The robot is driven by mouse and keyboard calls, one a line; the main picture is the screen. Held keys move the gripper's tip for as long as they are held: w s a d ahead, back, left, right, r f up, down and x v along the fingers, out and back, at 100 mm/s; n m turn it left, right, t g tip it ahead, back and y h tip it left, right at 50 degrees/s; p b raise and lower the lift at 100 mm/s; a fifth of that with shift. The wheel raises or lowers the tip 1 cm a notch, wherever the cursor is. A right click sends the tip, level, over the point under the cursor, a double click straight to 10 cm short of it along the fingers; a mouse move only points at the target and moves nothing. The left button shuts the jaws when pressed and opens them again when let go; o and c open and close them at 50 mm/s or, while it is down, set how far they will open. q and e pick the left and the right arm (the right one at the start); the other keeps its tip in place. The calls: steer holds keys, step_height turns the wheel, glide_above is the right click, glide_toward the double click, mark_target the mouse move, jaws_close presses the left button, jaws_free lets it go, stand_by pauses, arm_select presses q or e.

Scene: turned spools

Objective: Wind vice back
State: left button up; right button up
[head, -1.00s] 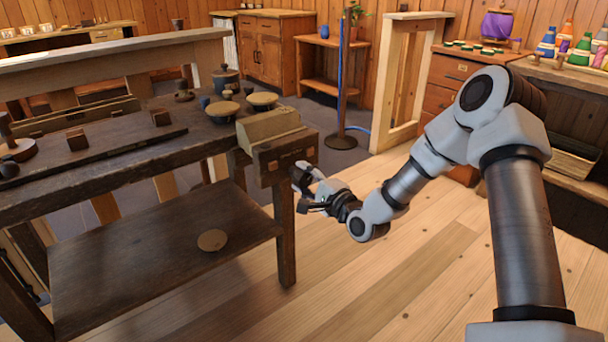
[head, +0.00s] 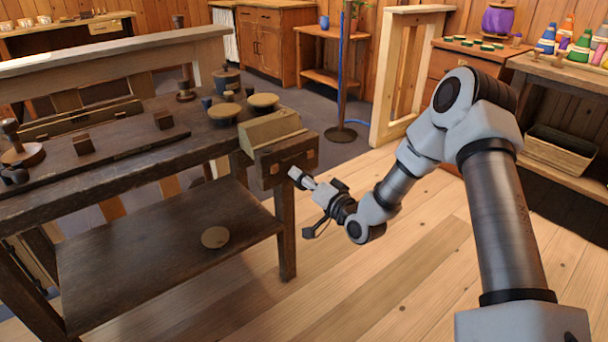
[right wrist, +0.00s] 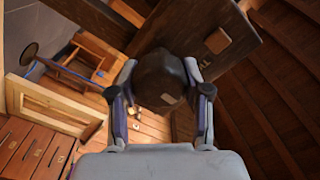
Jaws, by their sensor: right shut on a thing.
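The vice (head: 285,163) is a dark wooden jaw at the right end of the workbench, below a paler sloped wooden block (head: 268,127). My right gripper (head: 304,181) is at the jaw's right face, low on the bench end. In the right wrist view, its two fingers stand on either side of a dark, rounded vice handle (right wrist: 161,78) and are shut on it. The dark jaw board (right wrist: 215,40) shows behind the handle. In the head view my gripper mostly hides the handle. My left gripper is out of view.
The dark workbench (head: 110,150) carries small blocks, spools and round-topped pieces. A stand with a blue cord (head: 341,100) and a pale wooden frame (head: 408,70) stand behind. The floor right of the bench is clear.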

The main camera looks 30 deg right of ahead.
steer(key=n, duration=0.1)
steer(key=n+p, duration=0.1)
steer(key=n, duration=0.1)
steer(key=n+p, duration=0.1)
steer(key=shift+w+r+n, duration=0.1)
steer(key=shift+r+n, duration=0.2)
steer(key=n+p, duration=0.3)
steer(key=n, duration=0.1)
steer(key=shift+a+n, duration=0.1)
steer(key=shift+n, duration=0.2)
steer(key=n+p, duration=0.3)
steer(key=n, duration=0.2)
steer(key=shift+f+n+p, duration=0.1)
steer(key=shift+n+p, duration=0.95)
steer(key=shift+n, duration=0.55)
steer(key=o, duration=1.1)
steer(key=shift+o, duration=0.3)
steer(key=shift+f, duration=0.15)
steer(key=shift+a, duration=0.1)
